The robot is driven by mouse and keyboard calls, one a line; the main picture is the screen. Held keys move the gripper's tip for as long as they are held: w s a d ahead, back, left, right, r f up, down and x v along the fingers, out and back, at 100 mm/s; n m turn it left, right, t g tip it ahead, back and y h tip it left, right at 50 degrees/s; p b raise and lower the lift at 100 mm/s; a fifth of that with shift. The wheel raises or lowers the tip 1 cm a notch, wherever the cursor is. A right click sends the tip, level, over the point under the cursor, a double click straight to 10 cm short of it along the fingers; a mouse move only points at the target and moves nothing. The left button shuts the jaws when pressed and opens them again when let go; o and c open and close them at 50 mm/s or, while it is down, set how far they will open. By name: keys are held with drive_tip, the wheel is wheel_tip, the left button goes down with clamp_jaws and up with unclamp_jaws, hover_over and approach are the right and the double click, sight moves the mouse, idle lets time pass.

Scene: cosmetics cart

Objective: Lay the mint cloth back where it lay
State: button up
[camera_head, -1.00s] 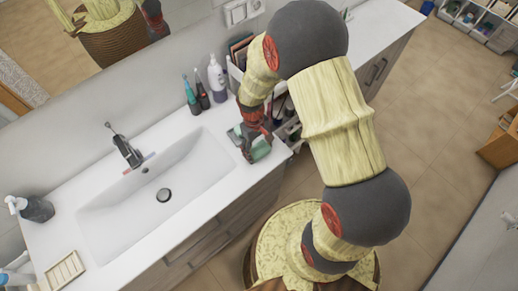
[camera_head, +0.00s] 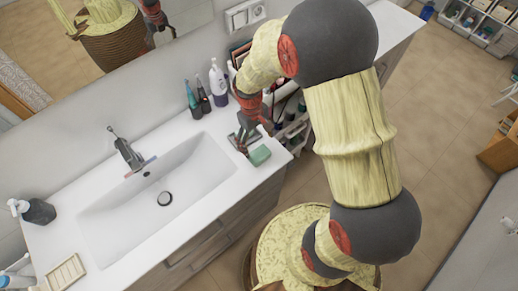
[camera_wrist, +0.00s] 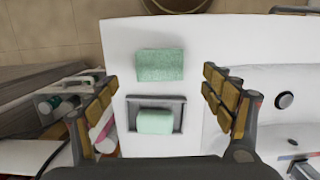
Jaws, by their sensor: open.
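The mint cloth (camera_head: 260,155) lies on the white counter close to its front right corner. In the wrist view the cloth (camera_wrist: 160,65) is a flat, textured mint rectangle, just beyond a grey tray (camera_wrist: 177,101) and apart from it. A smooth pale mint block (camera_wrist: 155,122) sits in the tray. My gripper (camera_head: 250,128) is above the counter by the tray, open and empty. In the wrist view its fingers (camera_wrist: 160,92) are spread wide on either side of the tray, with the cloth beyond them. In the head view the gripper partly hides the tray.
The sink basin (camera_head: 165,190) is left of the tray in the head view. Toothbrush-like bottles (camera_head: 198,100) and a white pump bottle (camera_head: 218,85) stand along the wall. An open shelf of items (camera_head: 290,120) lies beyond my gripper. The counter's front edge is close to the cloth.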

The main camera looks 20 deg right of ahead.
wheel_tip(320, 180, up, 4)
wheel_tip(320, 180, up, 16)
drive_tip(key=m+t, duration=0.2)
drive_tip(key=t, duration=0.1)
hover_over(257, 151)
drive_tip(key=s, duration=0.4)
drive_tip(key=s+r+m+t, duration=0.1)
drive_tip(key=s+r+t, duration=0.3)
drive_tip(key=s+r, duration=0.7)
drive_tip(key=shift+s+d+m, duration=0.25)
drive_tip(key=shift+m, duration=0.05)
wheel_tip(257, 151, down, 11)
drive_tip(key=b, duration=1)
drive_tip(key=shift+r+b, duration=0.15)
drive_tip(key=shift+b, duration=0.2)
drive_tip(key=shift+c, duration=0.6)
